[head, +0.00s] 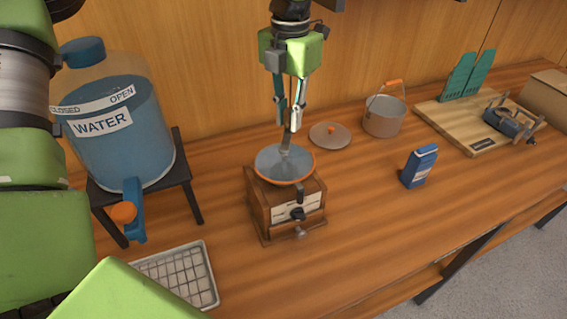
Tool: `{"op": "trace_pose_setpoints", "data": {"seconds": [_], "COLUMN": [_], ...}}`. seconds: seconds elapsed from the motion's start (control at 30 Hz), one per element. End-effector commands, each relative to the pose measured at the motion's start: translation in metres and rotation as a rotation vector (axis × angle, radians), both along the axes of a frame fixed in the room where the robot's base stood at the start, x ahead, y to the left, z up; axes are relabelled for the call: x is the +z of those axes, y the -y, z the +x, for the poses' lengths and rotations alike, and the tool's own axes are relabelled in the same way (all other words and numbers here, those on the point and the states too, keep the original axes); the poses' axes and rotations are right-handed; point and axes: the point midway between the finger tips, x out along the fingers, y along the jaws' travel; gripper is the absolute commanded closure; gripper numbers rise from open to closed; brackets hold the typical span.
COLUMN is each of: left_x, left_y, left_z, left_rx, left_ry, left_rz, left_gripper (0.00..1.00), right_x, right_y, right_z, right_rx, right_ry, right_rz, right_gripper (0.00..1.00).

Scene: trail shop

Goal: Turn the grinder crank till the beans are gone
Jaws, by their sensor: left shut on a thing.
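The grinder (259,210) is a wooden box on the table, with a pale front panel and a dark knob. On top sits a wide blue-grey bowl (268,160) with an orange rim. No beans show in the visible part of the bowl. My left gripper (289,128) points straight down above the bowl. Its fingers are shut on a slim grey piece (284,147) that reaches down into the bowl. This looks like the crank handle, but the fingers hide its top. A small metal knob (303,232) shows low at the front. My right gripper is not in view.
A water jug (120,150) with an orange-knobbed tap stands on a dark stand at left, above a drip tray (205,275). To the right are a lid (329,135), a pot (384,118), a blue packet (420,167) and a board (450,120). The front right table is clear.

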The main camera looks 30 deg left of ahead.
Motion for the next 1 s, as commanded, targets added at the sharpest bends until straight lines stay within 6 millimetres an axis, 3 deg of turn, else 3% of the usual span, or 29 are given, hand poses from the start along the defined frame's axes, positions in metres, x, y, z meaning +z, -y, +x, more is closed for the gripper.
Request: {"op": "trace_pose_setpoints", "data": {"seconds": [0.13, 0.57, 0.83, 1.0], "left_x": [0.002, 0.001, 0.001, 0.0], "left_y": [0.018, 0.025, 0.055, 0.061], "left_z": [0.003, 0.005, -0.005, -0.007], "left_rx": [-0.003, -0.001, -0.004, -0.002], "left_ry": [-0.008, -0.002, -0.008, -0.006], "left_rz": [-0.004, -0.003, -0.005, -0.002], "left_gripper": [1.0, 1.0, 1.0, 1.0], "right_x": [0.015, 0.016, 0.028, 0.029], "right_y": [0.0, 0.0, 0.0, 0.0], "right_z": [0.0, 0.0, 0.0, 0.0], "right_rx": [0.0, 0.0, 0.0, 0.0], "right_ry": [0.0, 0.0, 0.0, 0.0], "right_rz": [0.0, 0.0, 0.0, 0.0], "right_gripper": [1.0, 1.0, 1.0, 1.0]}}
